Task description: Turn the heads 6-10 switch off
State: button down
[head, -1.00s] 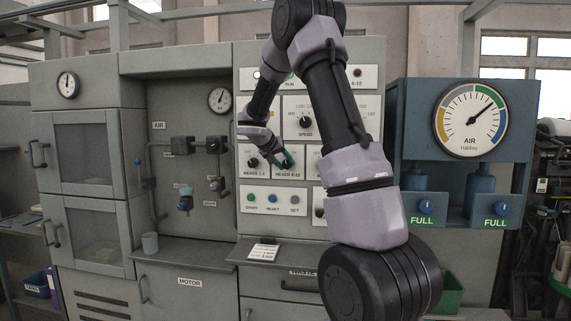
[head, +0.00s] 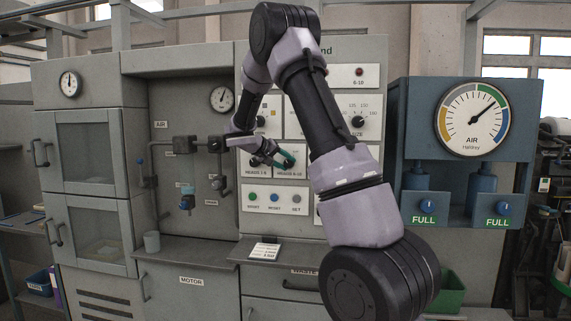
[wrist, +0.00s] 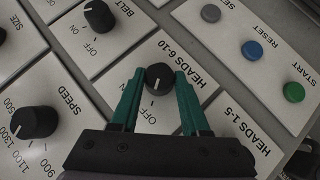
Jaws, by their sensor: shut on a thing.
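The heads 6-10 switch (wrist: 159,78) is a round black knob with a white pointer line, on a pale plate lettered HEADS 6-10. In the wrist view its line points down toward the partly hidden lettering between my fingers; I cannot tell which position that marks. My gripper (wrist: 159,75) is shut on the knob, one green finger on each side. In the head view my gripper (head: 286,160) is at the panel's lower middle and hides most of the knob.
The belt knob (wrist: 99,16) and speed knob (wrist: 34,121) are close by. The start (wrist: 293,92), reset (wrist: 252,50) and set (wrist: 210,13) buttons sit on a neighbouring plate. A shelf with a card (head: 264,251) juts out below the panel.

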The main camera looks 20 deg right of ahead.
jog(key=shift+f, duration=0.1)
jog(key=shift+c, duration=1.9)
grip_release()
jog(key=v, duration=1.1)
jog(key=shift+w, duration=0.1)
jog(key=shift+d, duration=0.1)
